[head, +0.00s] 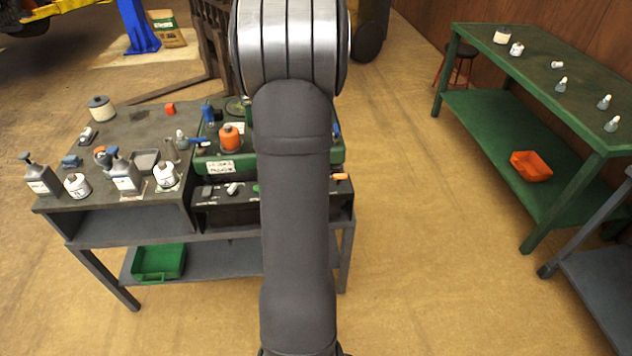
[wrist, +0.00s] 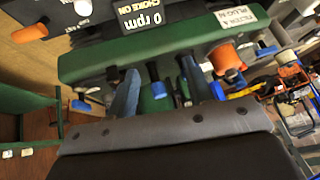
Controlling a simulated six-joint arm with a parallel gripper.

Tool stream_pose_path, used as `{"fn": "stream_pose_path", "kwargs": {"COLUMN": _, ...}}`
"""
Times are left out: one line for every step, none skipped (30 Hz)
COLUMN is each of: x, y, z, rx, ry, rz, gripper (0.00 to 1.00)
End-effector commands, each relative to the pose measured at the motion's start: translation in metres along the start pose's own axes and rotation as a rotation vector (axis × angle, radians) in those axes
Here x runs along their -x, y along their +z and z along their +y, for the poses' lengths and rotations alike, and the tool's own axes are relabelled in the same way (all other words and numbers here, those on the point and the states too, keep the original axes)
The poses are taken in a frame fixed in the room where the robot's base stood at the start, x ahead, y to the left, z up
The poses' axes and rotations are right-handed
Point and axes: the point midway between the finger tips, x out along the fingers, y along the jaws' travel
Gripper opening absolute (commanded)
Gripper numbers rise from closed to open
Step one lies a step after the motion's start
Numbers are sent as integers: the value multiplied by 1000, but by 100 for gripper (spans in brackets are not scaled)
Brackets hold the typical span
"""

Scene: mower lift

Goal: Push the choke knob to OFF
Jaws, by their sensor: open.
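In the wrist view my gripper (wrist: 153,68) is open, its two dark fingers apart beside the green machine body (wrist: 175,45). A small blue part (wrist: 153,72) and a green part show between the fingers; I cannot tell whether either touches them. A black display (wrist: 140,16) reads "0 rpm" and "CHOKE ON", appearing inverted. I cannot tell for certain which part is the choke knob. In the head view my arm hides the gripper and part of the green machine (head: 213,166). On its dark front panel (head: 222,212) are small grey, white and green parts.
An orange-topped part (head: 230,137) stands on the machine. Bottles and cans, including a white can (head: 166,176), crowd the grey bench (head: 125,210) to the left. A green bin (head: 158,262) sits on its shelf. The floor between this bench and the green bench (head: 565,95) is clear.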

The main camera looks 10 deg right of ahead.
Motion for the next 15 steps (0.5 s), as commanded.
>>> {"fn": "stream_pose_path", "kwargs": {"x": 3, "y": 0, "z": 26, "rx": 92, "ry": -11, "rz": -36, "gripper": 47}}
{"fn": "stream_pose_path", "kwargs": {"x": 6, "y": 2, "z": 38, "rx": 155, "ry": -23, "rz": -60, "gripper": 47}}
{"fn": "stream_pose_path", "kwargs": {"x": 9, "y": 5, "z": 53, "rx": 234, "ry": -39, "rz": -92, "gripper": 47}}
{"fn": "stream_pose_path", "kwargs": {"x": 13, "y": 8, "z": 64, "rx": 289, "ry": -53, "rz": -114, "gripper": 47}}
{"fn": "stream_pose_path", "kwargs": {"x": 16, "y": 10, "z": 75, "rx": 340, "ry": -66, "rz": -134, "gripper": 47}}
{"fn": "stream_pose_path", "kwargs": {"x": 20, "y": 14, "z": 87, "rx": 401, "ry": -83, "rz": -160, "gripper": 47}}
{"fn": "stream_pose_path", "kwargs": {"x": 23, "y": 17, "z": 96, "rx": 440, "ry": -96, "rz": -177, "gripper": 47}}
{"fn": "stream_pose_path", "kwargs": {"x": 26, "y": 19, "z": 103, "rx": 475, "ry": -107, "rz": -191, "gripper": 47}}
{"fn": "stream_pose_path", "kwargs": {"x": 30, "y": 22, "z": 111, "rx": 515, "ry": -120, "rz": -208, "gripper": 47}}
{"fn": "stream_pose_path", "kwargs": {"x": 32, "y": 25, "z": 116, "rx": 538, "ry": -129, "rz": -218, "gripper": 47}}
{"fn": "stream_pose_path", "kwargs": {"x": 34, "y": 26, "z": 120, "rx": 557, "ry": -137, "rz": -226, "gripper": 47}}
{"fn": "stream_pose_path", "kwargs": {"x": 35, "y": 28, "z": 124, "rx": 579, "ry": -145, "rz": -235, "gripper": 47}}
{"fn": "stream_pose_path", "kwargs": {"x": 36, "y": 29, "z": 126, "rx": 589, "ry": -150, "rz": -240, "gripper": 47}}
{"fn": "stream_pose_path", "kwargs": {"x": 36, "y": 30, "z": 127, "rx": 596, "ry": -154, "rz": -243, "gripper": 47}}
{"fn": "stream_pose_path", "kwargs": {"x": 34, "y": 32, "z": 128, "rx": 602, "ry": -156, "rz": -245, "gripper": 47}}
